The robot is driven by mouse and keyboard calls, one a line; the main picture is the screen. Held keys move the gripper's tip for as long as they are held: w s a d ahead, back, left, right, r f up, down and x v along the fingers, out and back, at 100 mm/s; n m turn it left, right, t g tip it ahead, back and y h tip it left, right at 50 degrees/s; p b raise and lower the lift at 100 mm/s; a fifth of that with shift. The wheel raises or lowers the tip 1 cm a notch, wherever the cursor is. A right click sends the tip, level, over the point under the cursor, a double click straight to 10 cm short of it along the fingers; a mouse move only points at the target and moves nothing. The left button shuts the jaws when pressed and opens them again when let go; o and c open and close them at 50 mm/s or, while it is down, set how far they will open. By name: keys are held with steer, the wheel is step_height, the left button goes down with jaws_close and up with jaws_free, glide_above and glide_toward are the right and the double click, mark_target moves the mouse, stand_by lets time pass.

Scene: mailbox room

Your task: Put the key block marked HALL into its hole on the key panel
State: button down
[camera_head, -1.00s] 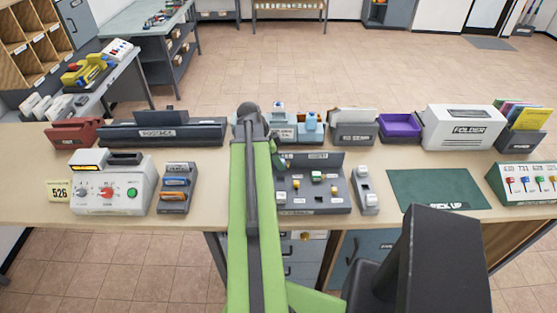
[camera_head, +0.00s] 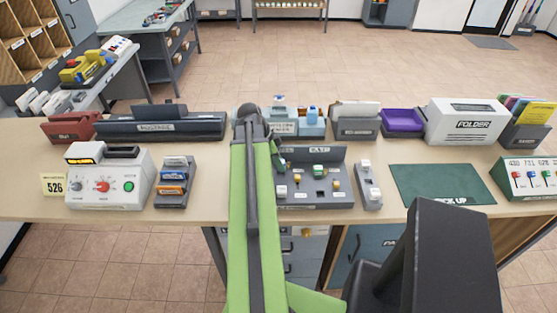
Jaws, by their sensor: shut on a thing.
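The key panel (camera_head: 338,160) is a dark grey stand with an upright back board and a low front deck, just right of my arm. Small white, green and gold pieces sit on its deck, too small to read. My green arm covers the panel's left edge. My gripper is hidden behind the arm, so I see neither its fingers nor what is between them. I cannot make out a block marked HALL.
A narrow grey holder (camera_head: 369,185) with white pieces stands right of the panel. A green mat (camera_head: 440,183) lies further right. A blue-and-brown rack (camera_head: 174,183) and a control box (camera_head: 108,178) stand left. Bins and a white FOLDER box (camera_head: 466,122) line the back.

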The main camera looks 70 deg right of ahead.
steer(key=shift+s+f, duration=0.15)
steer(key=shift+f, duration=0.05)
steer(key=shift+f, duration=0.1)
steer(key=shift+f+b, duration=0.6)
steer(key=shift+b, duration=0.25)
steer(key=shift+f+b, duration=0.4)
steer(key=c, duration=1)
jaws_free()
steer(key=shift+r, duration=0.1)
